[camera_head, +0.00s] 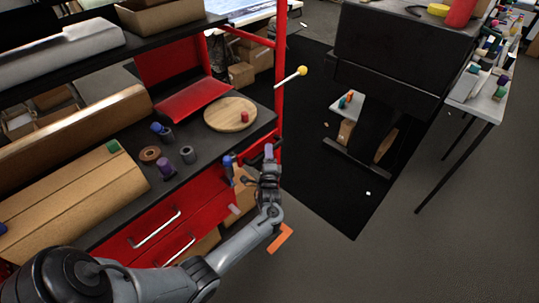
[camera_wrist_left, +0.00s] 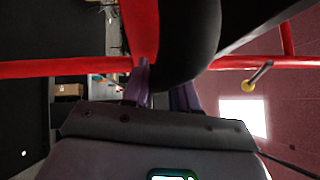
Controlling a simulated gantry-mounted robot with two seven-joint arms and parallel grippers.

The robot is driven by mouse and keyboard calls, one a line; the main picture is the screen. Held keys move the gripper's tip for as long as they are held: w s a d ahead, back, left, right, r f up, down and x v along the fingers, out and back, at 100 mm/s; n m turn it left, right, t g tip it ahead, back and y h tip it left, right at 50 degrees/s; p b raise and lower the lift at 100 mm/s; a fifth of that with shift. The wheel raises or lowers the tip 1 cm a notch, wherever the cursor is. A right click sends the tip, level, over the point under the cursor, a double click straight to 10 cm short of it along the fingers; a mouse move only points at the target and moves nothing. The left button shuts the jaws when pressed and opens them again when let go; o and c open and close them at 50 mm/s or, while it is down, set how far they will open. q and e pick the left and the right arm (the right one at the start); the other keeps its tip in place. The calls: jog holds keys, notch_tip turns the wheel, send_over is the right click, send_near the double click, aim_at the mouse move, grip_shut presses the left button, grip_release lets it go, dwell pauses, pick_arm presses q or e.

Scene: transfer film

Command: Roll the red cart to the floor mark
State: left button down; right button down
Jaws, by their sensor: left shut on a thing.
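The red cart (camera_head: 205,197) stands at the left in the head view, with a black top, red drawers and a red post frame. A red bar of it crosses the wrist view (camera_wrist_left: 70,68). An orange corner mark (camera_head: 283,238) lies on the grey floor just right of the cart's front, partly hidden by my left arm. My left gripper (camera_head: 268,153) is at the cart's right end, shut on its black handle (camera_head: 253,158). In the wrist view the purple fingers (camera_wrist_left: 162,88) close around the dark handle (camera_wrist_left: 187,45). My right gripper is not in view.
A black machine (camera_head: 395,60) and side table (camera_head: 485,105) stand right. Grey floor in front is open.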

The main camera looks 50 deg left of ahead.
pick_arm(q)
jog(key=shift+f, duration=0.15)
jog(key=c, duration=1)
grip_release()
jog(key=p+v, duration=0.2)
jog(key=v, duration=0.8)
jog(key=shift+s+d+p, duration=0.25)
jog(key=shift+d+p, duration=0.1)
jog(key=shift+p, duration=0.05)
